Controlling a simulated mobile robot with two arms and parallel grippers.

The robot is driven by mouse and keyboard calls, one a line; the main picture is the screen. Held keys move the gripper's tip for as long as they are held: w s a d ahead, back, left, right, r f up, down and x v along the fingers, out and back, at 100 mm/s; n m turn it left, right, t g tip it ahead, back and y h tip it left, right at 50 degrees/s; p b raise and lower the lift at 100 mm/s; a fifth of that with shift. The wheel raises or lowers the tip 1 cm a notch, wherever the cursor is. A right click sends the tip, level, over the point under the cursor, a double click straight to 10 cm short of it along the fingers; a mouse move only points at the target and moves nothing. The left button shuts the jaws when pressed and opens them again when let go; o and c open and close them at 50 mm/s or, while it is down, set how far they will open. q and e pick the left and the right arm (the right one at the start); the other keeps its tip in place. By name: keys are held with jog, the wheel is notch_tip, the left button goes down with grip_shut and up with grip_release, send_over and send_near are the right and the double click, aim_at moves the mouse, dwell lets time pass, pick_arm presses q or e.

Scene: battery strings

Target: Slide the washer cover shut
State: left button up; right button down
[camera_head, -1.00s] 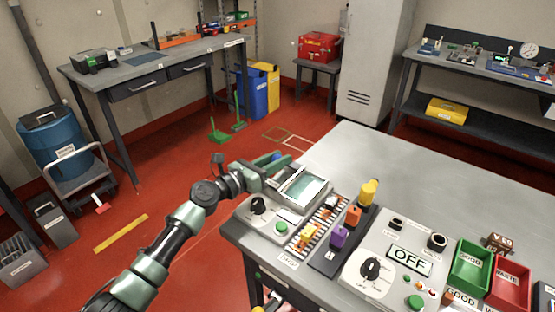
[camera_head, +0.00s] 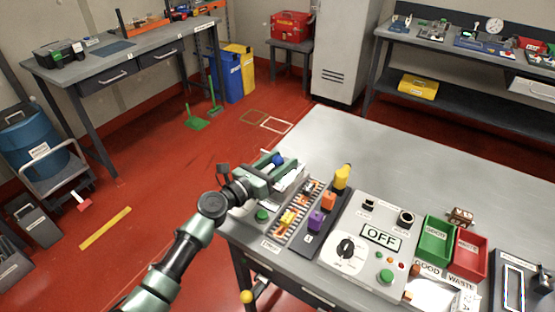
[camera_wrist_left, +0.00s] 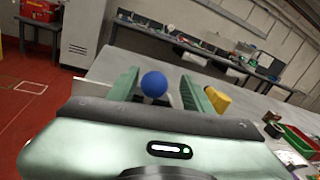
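The washer (camera_head: 243,214) stands at the table's left corner, a pale box with a green button (camera_head: 262,215). My left wrist and gripper hide much of it, including most of its cover (camera_head: 289,182). A blue ball knob (camera_head: 278,159) shows at my left gripper (camera_head: 281,165), above the cover area. In the left wrist view the blue knob (camera_wrist_left: 154,84) sits between the two green fingers of the left gripper (camera_wrist_left: 160,90), nearer the left finger. The fingers are apart, with a visible gap on the right side. My right gripper is not in view.
Right of the washer are a striped rack of small parts (camera_head: 297,212), a dark strip with coloured blocks (camera_head: 318,220) and a panel reading OFF (camera_head: 380,237). Green (camera_head: 436,240) and red (camera_head: 469,253) bins stand farther right. The table's back part (camera_head: 370,150) is clear.

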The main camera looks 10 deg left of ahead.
pick_arm(q)
jog(key=shift+a, duration=0.15)
jog(key=shift+s+a, duration=0.15)
jog(key=shift+s, duration=0.15)
jog(key=v, duration=0.7)
